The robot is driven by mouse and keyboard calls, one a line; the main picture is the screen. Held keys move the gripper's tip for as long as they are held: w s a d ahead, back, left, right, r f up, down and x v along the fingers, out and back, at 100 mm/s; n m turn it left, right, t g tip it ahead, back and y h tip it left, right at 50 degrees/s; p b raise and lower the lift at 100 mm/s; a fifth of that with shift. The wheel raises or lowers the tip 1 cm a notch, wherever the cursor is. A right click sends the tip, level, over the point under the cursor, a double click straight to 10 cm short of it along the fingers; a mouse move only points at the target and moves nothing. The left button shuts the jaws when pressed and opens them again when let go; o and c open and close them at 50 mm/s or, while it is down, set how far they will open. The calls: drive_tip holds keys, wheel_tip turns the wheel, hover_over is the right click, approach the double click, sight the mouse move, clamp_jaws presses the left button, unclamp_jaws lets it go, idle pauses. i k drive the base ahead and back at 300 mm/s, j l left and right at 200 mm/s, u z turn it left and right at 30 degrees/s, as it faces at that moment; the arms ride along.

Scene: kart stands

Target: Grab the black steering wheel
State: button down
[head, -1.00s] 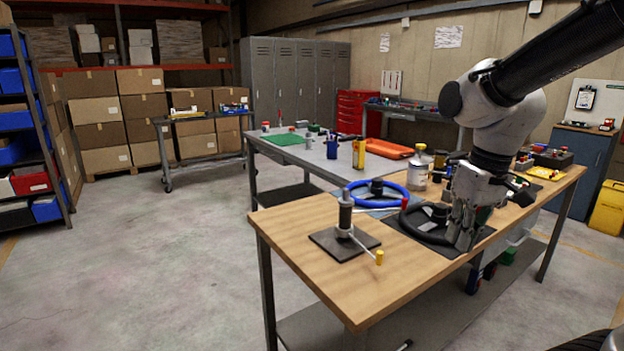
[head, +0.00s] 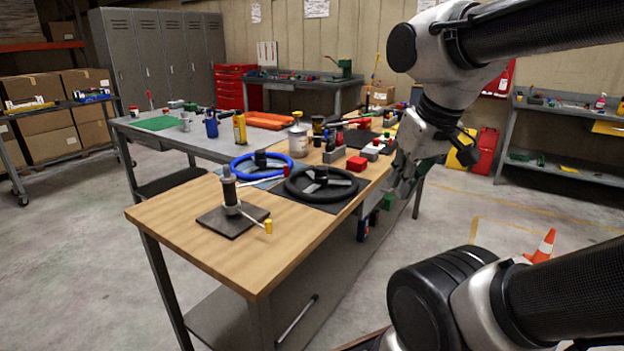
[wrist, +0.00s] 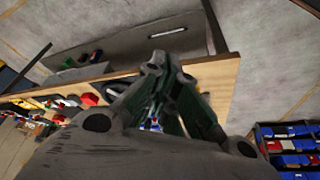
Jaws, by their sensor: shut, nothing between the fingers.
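The black steering wheel (head: 318,199) lies flat on a dark mat on the wooden bench, whole and clear in the head view. In the wrist view, part of a black ring (wrist: 112,90) shows at the bench, mostly hidden behind my fingers. My gripper (head: 402,188) is off to the right of the wheel, by the bench's right edge, apart from it. Its fingers are together and empty; they also show in the wrist view (wrist: 163,62).
A blue steering wheel (head: 237,170) lies just behind left. A black post on a plate (head: 230,200) with a yellow-tipped handle stands in front left. Red blocks, a jar (head: 298,140) and other small items crowd the bench's far end. Its front left corner is bare.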

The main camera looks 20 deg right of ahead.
sight(318, 174)
drive_tip(key=i+l+u, duration=0.1)
drive_tip(key=l, duration=0.25)
drive_tip(key=i+l, duration=0.25)
drive_tip(key=i+l+u, duration=0.15)
drive_tip(key=l, duration=0.25)
drive_tip(key=i+l+u, duration=0.1)
drive_tip(key=l, duration=0.3)
drive_tip(key=i+l+u, duration=0.1)
drive_tip(key=l, duration=0.25)
drive_tip(key=i+l, duration=0.15)
drive_tip(key=l, duration=0.25)
drive_tip(key=u, duration=0.05)
